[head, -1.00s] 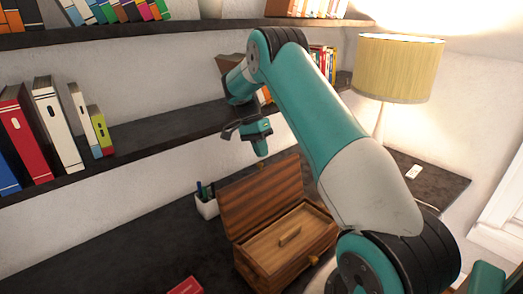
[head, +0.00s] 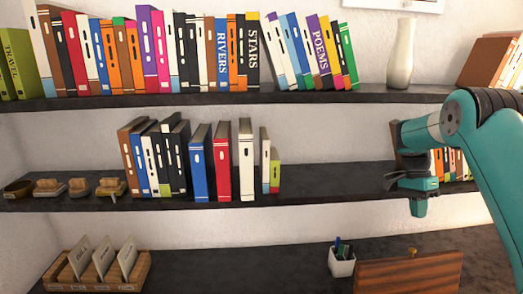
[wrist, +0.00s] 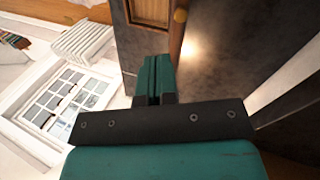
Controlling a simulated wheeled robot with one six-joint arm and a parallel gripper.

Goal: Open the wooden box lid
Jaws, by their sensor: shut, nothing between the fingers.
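The box body is below the head picture.
A white pen cup (head: 342,262) stands left of the lid on the dark desk. A wooden rack with cards (head: 95,280) is at the far left. Shelves of books (head: 190,60) line the wall, with a pale vase (head: 401,55) on the upper one.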

